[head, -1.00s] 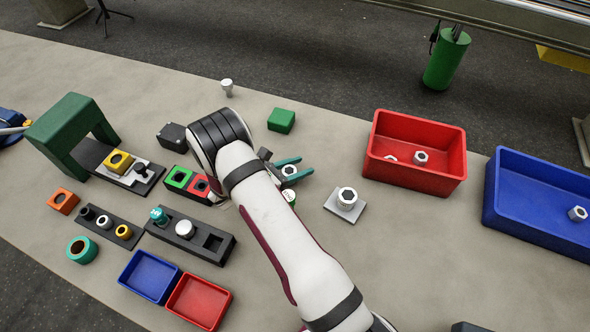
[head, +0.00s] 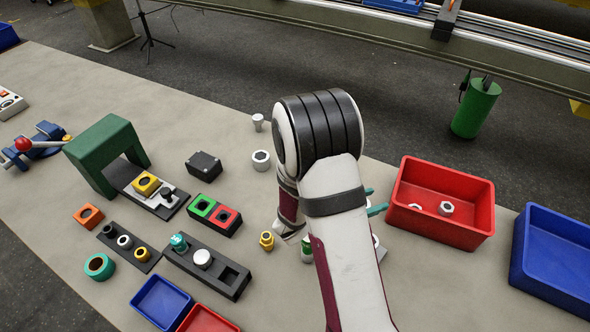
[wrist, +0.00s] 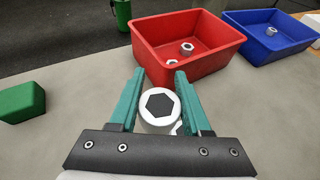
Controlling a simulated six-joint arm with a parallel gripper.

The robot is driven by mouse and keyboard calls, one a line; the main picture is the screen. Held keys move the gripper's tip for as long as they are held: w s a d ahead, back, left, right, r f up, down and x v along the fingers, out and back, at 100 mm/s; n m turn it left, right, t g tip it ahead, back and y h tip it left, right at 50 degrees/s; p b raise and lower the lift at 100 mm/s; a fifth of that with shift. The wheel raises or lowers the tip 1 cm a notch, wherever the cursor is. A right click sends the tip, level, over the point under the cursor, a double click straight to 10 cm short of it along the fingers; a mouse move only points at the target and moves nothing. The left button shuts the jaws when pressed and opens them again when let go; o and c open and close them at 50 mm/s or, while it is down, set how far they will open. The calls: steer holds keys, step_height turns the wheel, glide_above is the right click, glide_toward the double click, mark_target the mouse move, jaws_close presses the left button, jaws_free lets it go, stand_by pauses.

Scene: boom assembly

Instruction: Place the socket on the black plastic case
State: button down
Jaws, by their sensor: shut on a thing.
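My gripper (wrist: 160,97) is shut on a white socket (wrist: 148,119) with a dark hexagonal opening, seen between its teal fingers in the wrist view. In the head view my arm hides most of the gripper and the socket; only bits of the teal fingers show, left of the red bin. The black plastic case (head: 203,165) is a small dark box with a flat top on the table, left of my arm and well apart from the gripper. Nothing is seen on its top.
A red bin (head: 440,228) holding small metal parts and a blue bin (head: 556,262) stand at right. A white hollow part (head: 261,160) stands right of the case. A red-and-green block (head: 215,215) lies in front of it. A green block (wrist: 22,103) shows in the wrist view.

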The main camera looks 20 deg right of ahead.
steer(key=w+a+r+n+t+y, duration=0.2)
steer(key=w+a+n+t+y, duration=0.35)
steer(key=w+a, duration=0.75)
steer(key=w+a+r+n+t+y, duration=0.35)
steer(key=w+a+n, duration=0.4)
steer(key=w, duration=0.85)
steer(key=m, duration=0.1)
glide_above(212, 156)
steer(key=shift+y, duration=0.3)
steer(key=f, duration=0.7)
steer(key=shift+s+d, duration=0.15)
steer(key=shift+d, duration=0.1)
steer(key=f, duration=0.4)
steer(key=shift+a, duration=0.3)
steer(key=shift+f, duration=0.15)
steer(key=shift+c, duration=1.8)
jaws_free()
steer(key=shift+f, duration=0.1)
